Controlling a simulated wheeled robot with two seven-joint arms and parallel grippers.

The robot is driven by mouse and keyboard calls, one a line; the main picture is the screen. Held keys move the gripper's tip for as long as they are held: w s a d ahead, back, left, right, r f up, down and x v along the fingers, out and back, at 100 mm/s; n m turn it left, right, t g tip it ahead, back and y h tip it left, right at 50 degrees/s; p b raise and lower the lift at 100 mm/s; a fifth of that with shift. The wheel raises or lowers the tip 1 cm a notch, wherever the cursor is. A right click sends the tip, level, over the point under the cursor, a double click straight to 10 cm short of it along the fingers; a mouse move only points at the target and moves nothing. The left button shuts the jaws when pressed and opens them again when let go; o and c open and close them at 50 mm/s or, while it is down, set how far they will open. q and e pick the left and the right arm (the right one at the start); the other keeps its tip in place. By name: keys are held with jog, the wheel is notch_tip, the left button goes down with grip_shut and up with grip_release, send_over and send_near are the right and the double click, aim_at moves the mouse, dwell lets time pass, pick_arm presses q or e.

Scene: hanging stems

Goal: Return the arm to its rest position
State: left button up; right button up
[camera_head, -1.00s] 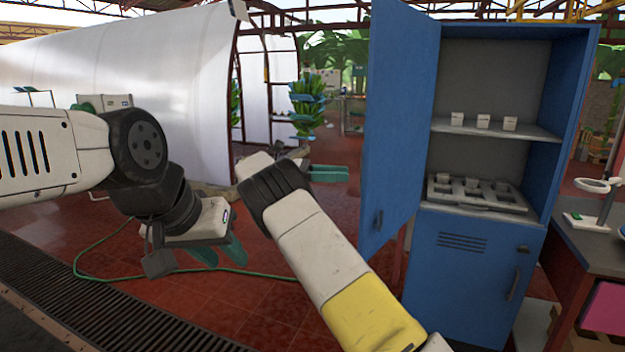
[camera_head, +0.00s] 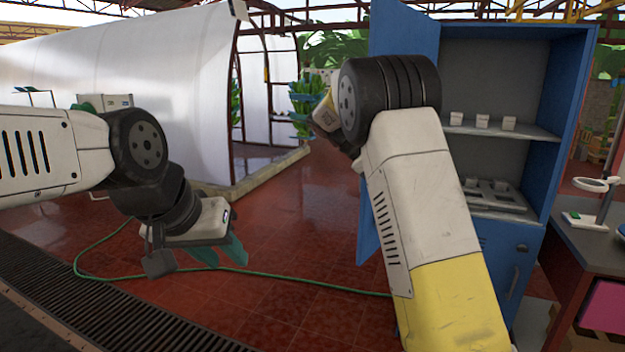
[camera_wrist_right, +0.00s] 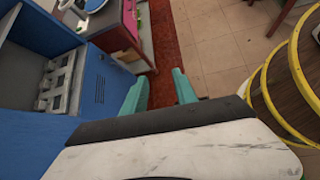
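My right arm (camera_head: 418,195) is raised in the head view, in front of the blue cabinet's open door. Its forearm is white and yellow with a dark ribbed joint at the top. The right gripper's fingers are hidden there. In the right wrist view my right gripper (camera_wrist_right: 160,84) shows two teal fingers spread apart with nothing between them. My left gripper (camera_head: 221,252) hangs low at the left of the head view. Its teal fingers are apart and appear empty, over the red tiled floor.
The blue cabinet (camera_head: 567,130) holds several small white blocks on a shelf and a grey tray (camera_head: 497,203) below. A bench (camera_head: 590,240) stands at right. A green hose (camera_head: 290,281) crosses the floor. Yellow hoops (camera_wrist_right: 298,75) are right of the right gripper. The middle floor is clear.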

jog(key=s+a+m+t+y, duration=0.3)
jog(key=s+m+y, duration=0.3)
jog(key=s, duration=0.8)
jog(key=s+a+m+t+y, duration=0.3)
jog(key=s+m+t+y, duration=0.2)
jog(key=s, duration=0.9)
jog(key=shift+a+f+m+y, duration=0.3)
jog(key=shift+a+m+y, duration=0.1)
jog(key=shift+m, duration=0.4)
